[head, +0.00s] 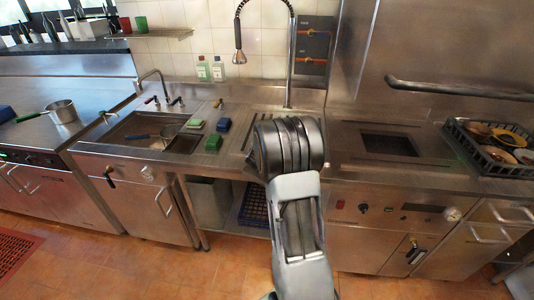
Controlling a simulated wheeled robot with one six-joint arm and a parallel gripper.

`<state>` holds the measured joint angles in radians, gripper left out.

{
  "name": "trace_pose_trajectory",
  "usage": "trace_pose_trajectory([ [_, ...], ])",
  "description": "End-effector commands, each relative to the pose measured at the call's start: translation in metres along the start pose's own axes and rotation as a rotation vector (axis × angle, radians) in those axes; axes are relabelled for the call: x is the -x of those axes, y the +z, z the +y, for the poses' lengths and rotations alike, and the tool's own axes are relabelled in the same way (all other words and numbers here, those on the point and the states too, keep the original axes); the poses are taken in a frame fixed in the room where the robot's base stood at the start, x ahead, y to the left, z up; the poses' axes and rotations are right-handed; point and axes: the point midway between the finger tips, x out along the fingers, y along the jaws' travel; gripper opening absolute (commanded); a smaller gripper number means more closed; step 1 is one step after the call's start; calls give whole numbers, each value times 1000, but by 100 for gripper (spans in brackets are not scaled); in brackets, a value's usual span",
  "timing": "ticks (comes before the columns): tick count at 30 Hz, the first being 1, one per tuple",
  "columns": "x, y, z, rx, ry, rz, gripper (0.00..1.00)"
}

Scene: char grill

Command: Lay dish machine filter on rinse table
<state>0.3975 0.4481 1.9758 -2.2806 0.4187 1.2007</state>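The rinse table (235,150) is the steel counter in the middle, below the hanging spray hose. My arm reaches up over its front edge, and a dark rounded metal part covers much of its right half. I cannot make out my gripper or its fingertips. I cannot pick out the dish machine filter with certainty. A dark square opening (390,145) is set in the steel deck of the dish machine, right of my arm. Whether a filter sits in it cannot be told.
Green and blue sponges (223,125) lie on the counter left of my arm. A sink (150,135) holding a pan is further left. A spray hose (239,55) hangs above. A dish rack (465,140) with plates stands at right, below a long handle bar (460,90).

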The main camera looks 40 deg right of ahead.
Motion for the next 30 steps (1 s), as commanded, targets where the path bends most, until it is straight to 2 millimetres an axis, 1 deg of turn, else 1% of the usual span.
trace_pose_trajectory([
  [14, -4, 1, -6, 0, 2, 2, 0],
  [15, -4, 2, -7, 0, 0, 1, 16],
  [23, -4, 1, -6, 1, 1, 1, 41],
  [30, -4, 1, -6, 1, 0, 1, 41],
])
